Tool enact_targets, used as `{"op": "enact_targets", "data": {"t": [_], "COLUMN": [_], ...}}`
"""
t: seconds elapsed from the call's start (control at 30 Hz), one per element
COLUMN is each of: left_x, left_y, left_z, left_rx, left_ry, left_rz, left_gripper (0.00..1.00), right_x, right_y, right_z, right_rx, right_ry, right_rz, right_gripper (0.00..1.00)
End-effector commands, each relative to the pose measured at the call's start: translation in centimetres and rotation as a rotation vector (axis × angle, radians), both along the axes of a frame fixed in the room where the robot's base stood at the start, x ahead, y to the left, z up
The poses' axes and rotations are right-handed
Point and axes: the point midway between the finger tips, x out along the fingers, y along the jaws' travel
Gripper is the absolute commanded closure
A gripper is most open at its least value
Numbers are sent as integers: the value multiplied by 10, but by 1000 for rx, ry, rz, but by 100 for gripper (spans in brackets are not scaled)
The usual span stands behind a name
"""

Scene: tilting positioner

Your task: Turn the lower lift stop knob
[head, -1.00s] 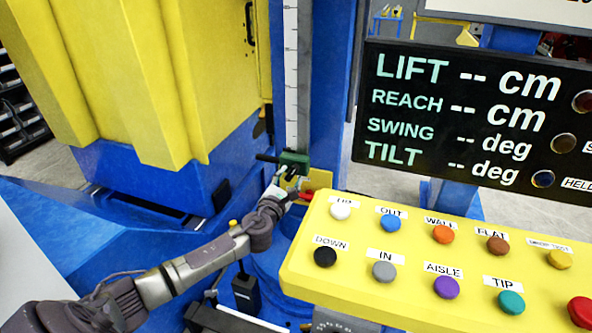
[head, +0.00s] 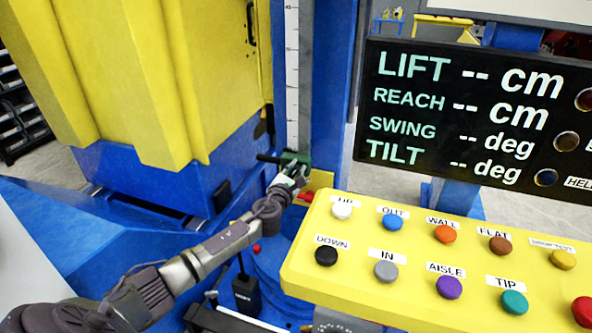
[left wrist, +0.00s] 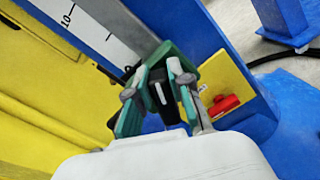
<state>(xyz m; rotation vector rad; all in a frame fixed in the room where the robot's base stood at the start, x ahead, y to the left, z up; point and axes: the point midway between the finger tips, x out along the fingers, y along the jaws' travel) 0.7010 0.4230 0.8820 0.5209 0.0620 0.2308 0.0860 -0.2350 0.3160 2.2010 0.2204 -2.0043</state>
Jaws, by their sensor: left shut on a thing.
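The lower lift stop is a green block (head: 293,158) on the scale column, with a dark bar sticking out to its left. Its black knob (left wrist: 159,93) shows in the left wrist view, in front of the green block (left wrist: 158,54). My left gripper (head: 290,174) is at the stop. In the left wrist view its two fingers (left wrist: 159,100) stand on either side of the knob, shut on it. The head view hides the knob behind the gripper. My right gripper is not in view.
A red handle (left wrist: 222,105) on a yellow plate sits close to the right of the fingers. The yellow button panel (head: 410,268) stands right of my left arm. A black display (head: 460,120) reads dashes. A blue base lies below.

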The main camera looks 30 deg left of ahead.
Motion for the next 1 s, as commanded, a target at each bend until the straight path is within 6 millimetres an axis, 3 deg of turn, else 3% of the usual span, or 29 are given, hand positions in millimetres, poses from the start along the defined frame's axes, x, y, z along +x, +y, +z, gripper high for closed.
{"op": "enact_targets", "data": {"t": [0.47,1.0], "left_x": [-1,-3], "left_y": [1,10], "left_z": [0,2], "left_rx": [-82,-532], "left_ry": [-19,-128], "left_rz": [1,0], "left_gripper": [100,100], "right_x": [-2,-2], "right_y": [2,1], "right_z": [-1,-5], "right_rx": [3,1], "right_ry": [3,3], "right_rz": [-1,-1], "right_gripper": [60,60]}}
